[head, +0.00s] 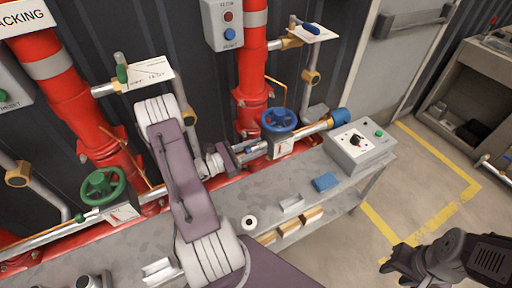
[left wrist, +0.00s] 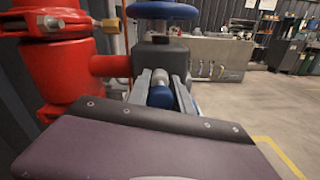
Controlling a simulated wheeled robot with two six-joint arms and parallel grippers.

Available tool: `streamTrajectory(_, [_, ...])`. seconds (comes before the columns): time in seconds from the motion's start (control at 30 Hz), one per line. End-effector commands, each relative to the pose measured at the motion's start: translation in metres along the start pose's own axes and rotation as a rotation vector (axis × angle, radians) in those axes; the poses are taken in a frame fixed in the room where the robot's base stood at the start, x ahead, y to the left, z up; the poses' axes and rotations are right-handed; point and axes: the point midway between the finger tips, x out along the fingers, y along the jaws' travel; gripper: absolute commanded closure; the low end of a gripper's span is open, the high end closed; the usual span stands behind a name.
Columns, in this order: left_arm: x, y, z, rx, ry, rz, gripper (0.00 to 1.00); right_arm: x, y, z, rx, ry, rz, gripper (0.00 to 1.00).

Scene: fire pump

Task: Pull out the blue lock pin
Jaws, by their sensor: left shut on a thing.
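The blue lock pin (left wrist: 161,96) shows in the left wrist view as a rounded blue end between my left gripper's two grey fingers. My left gripper (left wrist: 162,82) is shut on it, just in front of the dark valve body (left wrist: 160,58) below the blue handwheel (left wrist: 163,10). In the head view my left gripper (head: 262,150) reaches in from the left to the blue-wheel valve (head: 278,121). How deep the pin sits is hidden. My right gripper (head: 390,266) is at the lower right over the floor, apart from everything; its finger gap is unclear.
A grey control box (head: 360,146) stands right of the blue valve. A blue block (head: 325,182) and a white roll (head: 249,222) lie on the bench. A green handwheel (head: 102,187) and red pipes (head: 75,100) are at left.

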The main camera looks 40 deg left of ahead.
Motion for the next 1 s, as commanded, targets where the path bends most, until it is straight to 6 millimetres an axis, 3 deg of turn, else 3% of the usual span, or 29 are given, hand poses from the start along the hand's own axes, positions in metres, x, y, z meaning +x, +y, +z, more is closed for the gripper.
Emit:
streamTrajectory(0.4, [-0.001,0.000,0.000,0.000,0.000,0.000,1.00,0.000,0.000,0.000,0.000,0.000,0.000,0.64])
streamTrajectory(0.7, [-0.034,0.001,0.000,0.000,0.000,0.002,1.00,-0.004,0.000,0.000,0.000,0.000,0.000,0.64])
streamTrajectory(0.97, [-0.035,0.000,0.000,0.000,0.001,0.001,1.00,-0.004,0.000,0.000,0.000,0.000,0.000,0.64])
streamTrajectory(1.0, [-0.035,0.000,0.000,0.000,0.001,0.001,0.65,-0.004,0.000,0.000,0.000,0.000,0.000,0.64])
